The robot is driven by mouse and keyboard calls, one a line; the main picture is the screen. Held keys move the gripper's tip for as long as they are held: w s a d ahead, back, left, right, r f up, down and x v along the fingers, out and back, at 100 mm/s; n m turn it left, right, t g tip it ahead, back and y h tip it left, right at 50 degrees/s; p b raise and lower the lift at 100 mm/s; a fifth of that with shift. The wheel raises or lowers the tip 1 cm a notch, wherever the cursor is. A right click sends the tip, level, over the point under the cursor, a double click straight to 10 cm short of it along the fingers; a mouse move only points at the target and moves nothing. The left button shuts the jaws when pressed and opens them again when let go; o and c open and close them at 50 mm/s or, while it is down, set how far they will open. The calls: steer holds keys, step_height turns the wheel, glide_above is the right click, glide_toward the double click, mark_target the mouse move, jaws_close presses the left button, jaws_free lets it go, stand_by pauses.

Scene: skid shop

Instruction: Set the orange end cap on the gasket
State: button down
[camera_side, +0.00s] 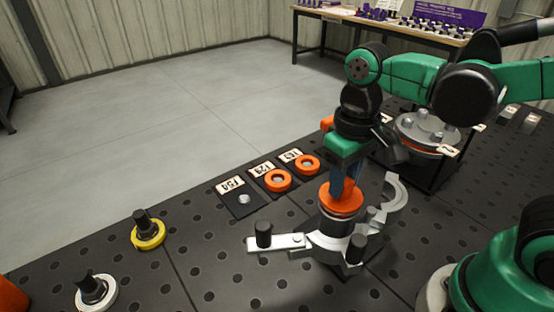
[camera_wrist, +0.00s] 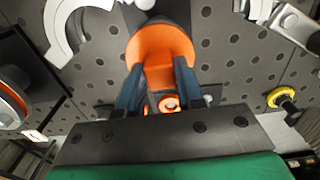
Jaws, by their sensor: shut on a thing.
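My gripper (camera_side: 345,187) points down and is shut on the orange end cap (camera_side: 341,202), holding it by its raised middle part. The cap sits at the top of a dark cylinder (camera_side: 336,226) in the open silver clamp (camera_side: 328,246). I cannot tell whether the cap touches what is below it. The gasket cannot be made out; the cap hides the top of the cylinder. In the wrist view the gripper's two blue fingers (camera_wrist: 159,84) flank the orange cap (camera_wrist: 165,45), and a dark rim shows past its far edge.
Orange rings lie on two labelled pads (camera_side: 277,181) (camera_side: 307,164); a third pad (camera_side: 242,200) has only a small peg. A yellow-based knob (camera_side: 148,233) and a white-based knob (camera_side: 95,292) stand left. The open clamp half (camera_side: 396,194) curves up close right. A bolted flange (camera_side: 428,131) stands behind.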

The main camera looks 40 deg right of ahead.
steer(key=shift+c, duration=1.2)
jaws_free()
steer(key=shift+r, duration=0.1)
steer(key=shift+r, duration=3.45)
